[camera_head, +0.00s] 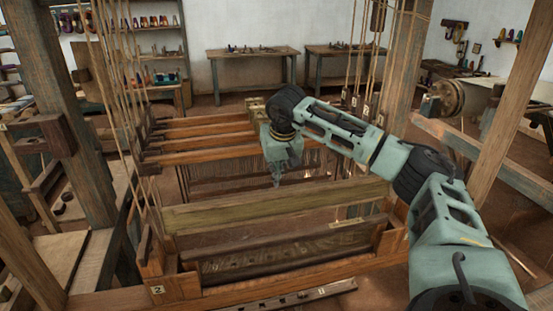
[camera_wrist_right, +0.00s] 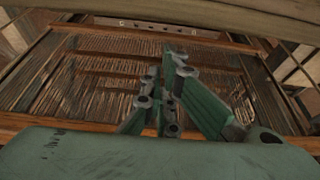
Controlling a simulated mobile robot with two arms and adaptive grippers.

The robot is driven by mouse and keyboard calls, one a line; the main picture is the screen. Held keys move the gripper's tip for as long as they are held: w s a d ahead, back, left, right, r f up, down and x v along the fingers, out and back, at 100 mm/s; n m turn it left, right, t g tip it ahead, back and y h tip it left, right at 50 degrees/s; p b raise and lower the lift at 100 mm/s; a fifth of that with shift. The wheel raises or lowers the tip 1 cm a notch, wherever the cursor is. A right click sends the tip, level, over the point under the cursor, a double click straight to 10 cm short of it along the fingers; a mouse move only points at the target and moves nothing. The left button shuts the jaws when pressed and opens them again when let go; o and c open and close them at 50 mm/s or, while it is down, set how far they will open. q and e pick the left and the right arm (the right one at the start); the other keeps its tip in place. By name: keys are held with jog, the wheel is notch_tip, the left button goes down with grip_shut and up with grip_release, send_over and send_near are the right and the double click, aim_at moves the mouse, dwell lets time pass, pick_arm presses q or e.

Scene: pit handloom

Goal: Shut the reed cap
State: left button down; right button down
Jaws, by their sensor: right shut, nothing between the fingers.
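A long pale olive-brown wooden bar (camera_head: 290,203), which looks like the reed cap, lies across the front of the loom. It runs between the side posts, above a dark wooden trough (camera_head: 290,255). My right gripper (camera_head: 277,180) points down just behind the bar, in front of the hanging heddles. It is shut and empty; I cannot tell whether it touches the bar. In the right wrist view its fingers (camera_wrist_right: 172,75) are together, over the heddle cords. A pale beam (camera_wrist_right: 230,18) crosses the top there; I cannot tell if it is the same bar. My left gripper is not in view.
Loom posts stand left (camera_head: 62,110) and right (camera_head: 402,75), with hanging cords beside them. Wooden heddle bars (camera_head: 205,133) cross behind the gripper. A loose slat (camera_head: 300,297) lies in front of the loom. Open floor lies behind, before two tables (camera_head: 253,54).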

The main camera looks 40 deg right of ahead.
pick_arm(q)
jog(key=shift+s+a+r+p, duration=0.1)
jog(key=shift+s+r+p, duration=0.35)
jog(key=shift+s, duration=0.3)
pick_arm(e)
jog(key=shift+s+a+r, duration=0.2)
jog(key=shift+s+a, duration=0.1)
jog(key=shift+s, duration=0.3)
jog(key=shift+s+a+r, duration=0.2)
jog(key=shift+s+a, duration=0.05)
jog(key=shift+s, duration=0.3)
